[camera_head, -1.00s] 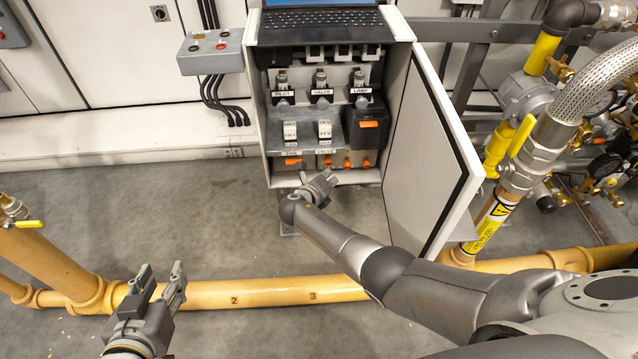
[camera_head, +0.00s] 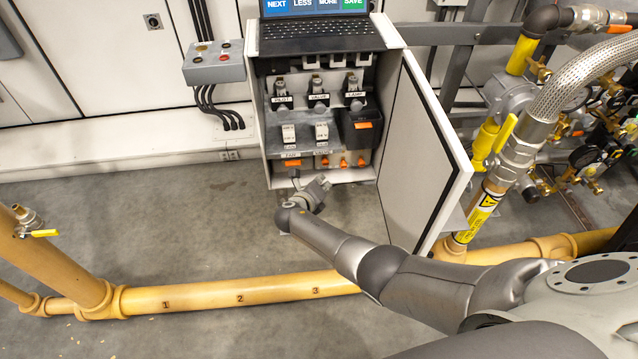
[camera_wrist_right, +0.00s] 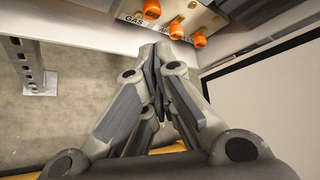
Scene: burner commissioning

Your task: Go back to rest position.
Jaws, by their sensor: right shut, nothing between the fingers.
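My right gripper (camera_head: 306,187) is in front of the lower edge of the open control cabinet (camera_head: 256,125), with its arm coming in from the right. In the right wrist view my right gripper (camera_wrist_right: 158,75) is shut, its fingers together with nothing between them. The fingertips point toward the cabinet's lower edge, below several orange connectors (camera_wrist_right: 200,40). I cannot tell from the pictures whether they touch the edge. My left gripper is not in view.
The cabinet door (camera_head: 425,155) stands open to the right, close to my right arm. A laptop (camera_head: 315,25) sits on top of the cabinet. A yellow pipe (camera_head: 200,297) crosses the floor. A metal hose and valves (camera_head: 515,150) stand at right.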

